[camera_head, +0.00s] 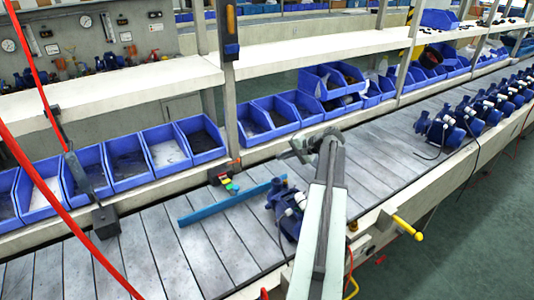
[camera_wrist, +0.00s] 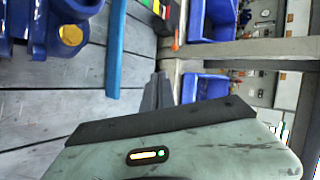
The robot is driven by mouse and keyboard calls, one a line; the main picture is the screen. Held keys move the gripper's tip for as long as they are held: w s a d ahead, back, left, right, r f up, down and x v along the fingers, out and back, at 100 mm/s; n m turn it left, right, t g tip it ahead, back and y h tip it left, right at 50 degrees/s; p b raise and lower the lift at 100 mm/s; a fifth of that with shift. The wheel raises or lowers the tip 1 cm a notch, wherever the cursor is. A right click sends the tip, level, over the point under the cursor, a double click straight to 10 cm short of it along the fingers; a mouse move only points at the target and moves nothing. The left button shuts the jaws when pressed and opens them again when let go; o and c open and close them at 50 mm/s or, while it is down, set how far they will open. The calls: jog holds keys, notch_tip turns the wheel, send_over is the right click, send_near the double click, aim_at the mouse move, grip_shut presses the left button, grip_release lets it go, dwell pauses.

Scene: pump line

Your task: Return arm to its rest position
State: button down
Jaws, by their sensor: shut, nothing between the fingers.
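My arm reaches out over the grey slatted pump line (camera_head: 160,247) in the head view. My gripper (camera_head: 306,150) is at its far end, above the line near the back edge, with nothing held. In the wrist view the gripper (camera_wrist: 158,92) shows as dark fingers close together, beyond the pale green wrist housing. A blue pump (camera_head: 285,208) stands on the line just left of my arm, partly hidden by it. Part of the pump also shows at the top left of the wrist view (camera_wrist: 45,25).
A blue bar (camera_head: 230,203) lies across the slats left of the pump. Blue bins (camera_head: 125,160) line the back under a white shelf (camera_head: 130,92). Several blue pumps (camera_head: 445,130) stand at right. Red hoses (camera_head: 50,112) hang at left. A yellow handle (camera_head: 407,229) juts from the front edge.

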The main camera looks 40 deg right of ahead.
jog(key=p+v, duration=0.1)
jog(key=v, duration=0.2)
jog(key=shift+s+d+r, duration=0.1)
jog(key=shift+d, duration=0.05)
